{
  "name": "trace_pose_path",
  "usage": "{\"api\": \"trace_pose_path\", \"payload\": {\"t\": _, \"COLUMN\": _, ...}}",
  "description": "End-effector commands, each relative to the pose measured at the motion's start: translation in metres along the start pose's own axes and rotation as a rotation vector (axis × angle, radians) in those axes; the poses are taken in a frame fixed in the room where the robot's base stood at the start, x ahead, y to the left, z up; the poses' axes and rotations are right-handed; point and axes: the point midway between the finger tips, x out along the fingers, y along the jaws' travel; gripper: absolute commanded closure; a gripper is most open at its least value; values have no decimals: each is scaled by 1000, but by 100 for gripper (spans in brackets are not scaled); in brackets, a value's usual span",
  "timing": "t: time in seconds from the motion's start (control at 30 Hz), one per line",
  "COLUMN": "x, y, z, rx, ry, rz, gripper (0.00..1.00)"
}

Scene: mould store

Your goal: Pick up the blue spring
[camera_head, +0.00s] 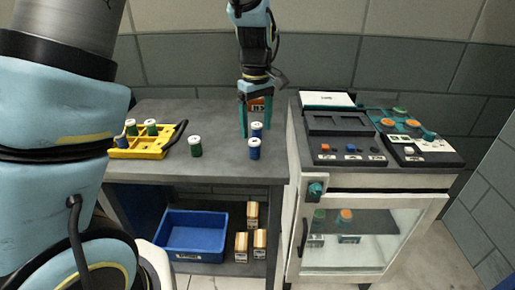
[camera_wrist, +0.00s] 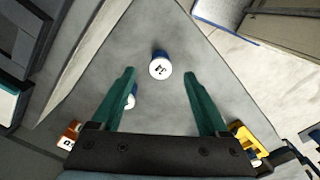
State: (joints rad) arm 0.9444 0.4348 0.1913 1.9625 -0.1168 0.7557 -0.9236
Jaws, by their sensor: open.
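Two short blue cylinders with white tops stand upright on the grey bench, and I take them for blue springs. The nearer blue spring (camera_head: 254,149) also shows in the wrist view (camera_wrist: 160,66), its marked white top lying between the fingertips in the picture. The farther blue spring (camera_head: 257,130) is partly hidden behind the left finger in the wrist view (camera_wrist: 131,100). My gripper (camera_head: 256,131) points down with green fingers apart and empty; it also shows in the wrist view (camera_wrist: 160,73). Its height above the springs is hard to judge.
A green cylinder (camera_head: 195,147) stands left on the bench (camera_head: 222,165), beside a yellow carrier (camera_head: 153,154) holding several cylinders. An orange-marked box (camera_head: 257,104) is behind my gripper. A white cabinet with control panels (camera_head: 345,150) adjoins at right. A blue bin (camera_head: 195,235) sits below.

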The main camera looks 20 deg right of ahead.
Motion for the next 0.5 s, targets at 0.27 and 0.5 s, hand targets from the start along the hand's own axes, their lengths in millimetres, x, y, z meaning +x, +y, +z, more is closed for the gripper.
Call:
{"api": "trace_pose_path", "payload": {"t": 0.27, "x": 22, "y": -2, "z": -3, "rx": -1, "ry": -2, "rz": -3, "gripper": 22}}
{"api": "trace_pose_path", "payload": {"t": 0.5, "x": 55, "y": -1, "z": -6, "rx": 0, "ry": -1, "rz": -2, "gripper": 22}}
